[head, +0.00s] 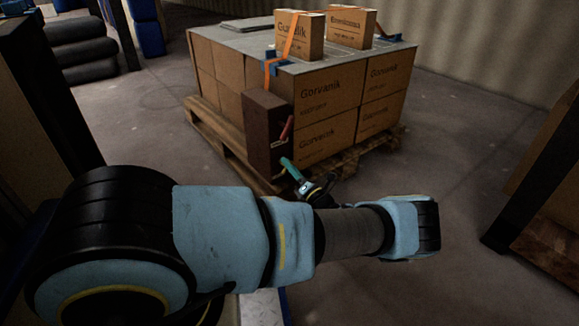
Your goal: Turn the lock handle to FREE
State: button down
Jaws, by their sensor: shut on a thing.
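A dark brown upright box (266,135) stands against the near corner of the pallet load in the head view. A red lever (287,127) sticks out from its right side. A teal handle (290,167) shows lower down by the same box. My gripper (304,186) is at the lower end of the teal handle and looks shut on it. The fingertips are small and partly hidden by my wrist and arm. No FREE marking is readable, and I cannot tell from this view which lever is the lock handle.
Cartons (328,96) are stacked on a wooden pallet (222,137), with an orange strap (277,67) at the near corner. A dark-legged stand (541,190) is at the right. Open floor (450,150) lies between. Dark rolls (82,50) lie at the back left.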

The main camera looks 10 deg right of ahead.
jog(key=shift+a, duration=0.25)
jog(key=c, duration=0.8)
grip_release()
jog(key=shift+d, duration=0.15)
jog(key=shift+s, duration=0.1)
jog(key=p+v, duration=0.2)
jog(key=v, duration=0.8)
jog(key=shift+s+d+f, duration=0.1)
jog(key=shift+s+d, duration=0.05)
jog(key=shift+s, duration=0.15)
